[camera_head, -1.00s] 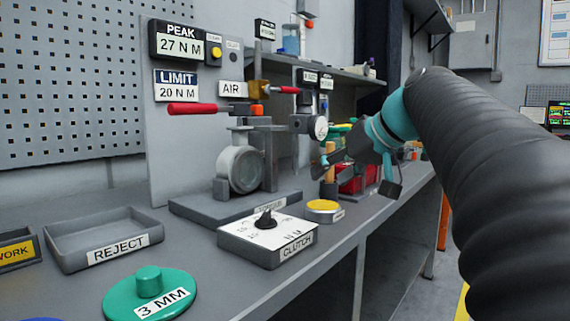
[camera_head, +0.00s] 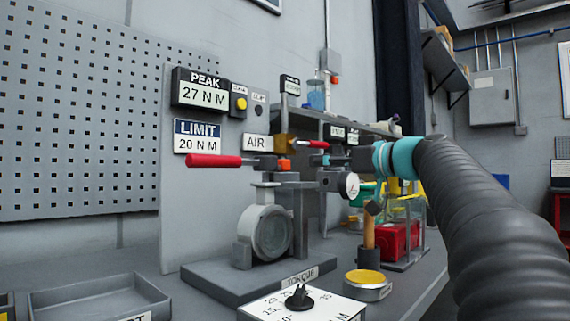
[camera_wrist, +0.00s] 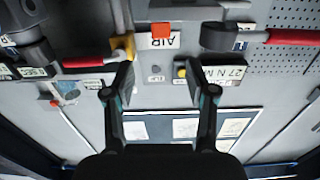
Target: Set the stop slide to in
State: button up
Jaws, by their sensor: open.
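No part carries a readable stop slide label. A small orange block (camera_head: 284,165), which may be the slide, sits at the valve fixture just below the AIR sign (camera_head: 257,142). In the wrist view the orange block (camera_wrist: 161,30) lies beyond the fingertips, roughly between them, beside the AIR sign (camera_wrist: 160,43). Whether it is in or out I cannot tell. My gripper (camera_head: 322,159) is right of the block in the head view, at about its height. In the wrist view my gripper (camera_wrist: 164,82) has its fingers apart with nothing between them.
A red-handled lever (camera_head: 215,160) extends left of the block, and a brass-coloured part (camera_head: 283,143) is just above it. The round-faced valve body (camera_head: 270,232) stands below.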

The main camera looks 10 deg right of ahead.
aim_at(287, 162)
jog(key=p+x, duration=0.2)
jog(key=x, duration=1.1)
jog(key=shift+p, duration=0.35)
jog(key=shift+s, duration=0.1)
grip_shut()
